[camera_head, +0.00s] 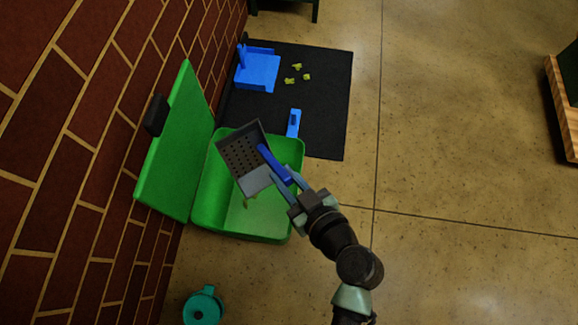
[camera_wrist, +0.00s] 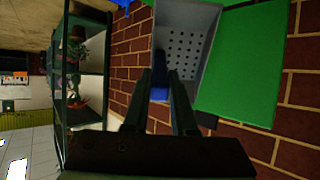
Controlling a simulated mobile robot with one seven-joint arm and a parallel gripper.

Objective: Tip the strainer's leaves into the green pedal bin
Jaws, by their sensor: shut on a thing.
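The strainer (camera_head: 238,152) is a grey, perforated square pan with a blue handle (camera_head: 272,161). My gripper (camera_head: 283,182) is shut on the blue handle. It holds the strainer tilted steeply over the open green pedal bin (camera_head: 212,213). The bin's green lid (camera_head: 178,150) stands up against the brick wall. A few yellow-green leaves (camera_head: 249,200) show at the bin's opening, below the strainer's lower edge; I cannot tell whether they are falling or lying inside. In the wrist view the strainer (camera_wrist: 186,42) shows no leaves on its visible face, beside the green lid (camera_wrist: 242,75).
A black mat (camera_head: 325,95) lies behind the bin with a blue scoop-like tray (camera_head: 258,72) and several yellow-green pieces (camera_head: 295,76). A blue tab (camera_head: 293,122) adjoins the bin. A teal container (camera_head: 203,305) stands in front.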

